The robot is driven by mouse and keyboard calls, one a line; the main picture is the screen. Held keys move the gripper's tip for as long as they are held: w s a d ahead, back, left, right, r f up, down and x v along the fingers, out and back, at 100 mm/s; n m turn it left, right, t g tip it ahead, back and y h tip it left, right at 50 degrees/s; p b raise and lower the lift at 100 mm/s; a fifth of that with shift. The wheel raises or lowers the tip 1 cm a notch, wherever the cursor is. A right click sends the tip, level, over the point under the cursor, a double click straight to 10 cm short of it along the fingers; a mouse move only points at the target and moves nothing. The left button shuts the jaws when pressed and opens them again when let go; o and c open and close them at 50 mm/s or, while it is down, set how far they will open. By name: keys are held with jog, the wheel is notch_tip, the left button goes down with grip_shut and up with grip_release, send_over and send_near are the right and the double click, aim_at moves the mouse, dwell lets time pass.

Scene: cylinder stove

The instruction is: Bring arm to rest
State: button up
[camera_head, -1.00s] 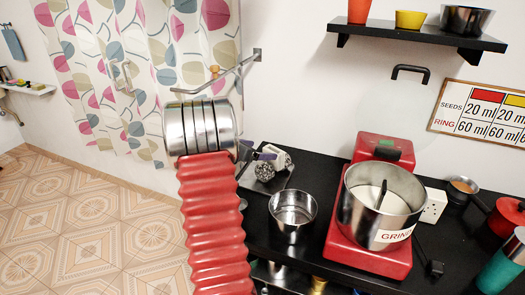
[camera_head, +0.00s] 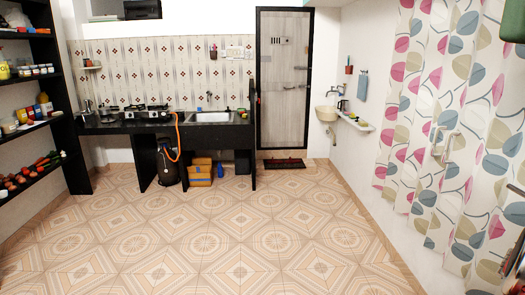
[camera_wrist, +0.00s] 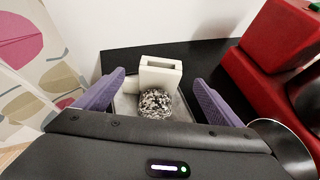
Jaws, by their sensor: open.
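My gripper (camera_wrist: 159,77) shows in the wrist view with its two purple fingers spread apart. Nothing is pinched between them. A speckled black-and-white rounded thing (camera_wrist: 155,103) and a pale block with a slot (camera_wrist: 160,72) lie beyond and between the fingers, near the black counter (camera_wrist: 210,60). I cannot tell how close the fingers are to them. The head view does not show my gripper.
A red appliance (camera_wrist: 275,45) and a metal bowl (camera_wrist: 283,140) are at the right in the wrist view. The head view shows open tiled floor (camera_head: 210,235), a sink counter (camera_head: 210,118), a door (camera_head: 284,80), shelves (camera_head: 30,75) at left and a patterned curtain (camera_head: 455,110) at right.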

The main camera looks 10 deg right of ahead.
jog(key=w+a+r+m+t, duration=0.25)
jog(key=w+a+r, duration=0.45)
jog(key=w+a, duration=0.35)
jog(key=w+a+r+m+t+y, duration=0.1)
jog(key=w+a+r+m, duration=0.15)
jog(key=a, duration=0.65)
jog(key=w+a+r+m+t+y, duration=0.1)
jog(key=w+a+r+t, duration=0.15)
jog(key=a, duration=0.65)
jog(key=s+a+m+t+y, duration=0.2)
jog(key=s+a+m+y, duration=0.1)
jog(key=a, duration=1.8)
jog(key=s+a+m+t+y, duration=0.3)
jog(key=s+a+y, duration=0.1)
jog(key=a, duration=1.6)
jog(key=shift+s+a+f+y, duration=0.15)
jog(key=shift+a+f+y, duration=0.25)
jog(key=shift+y, duration=0.5)
jog(key=shift+d, duration=0.1)
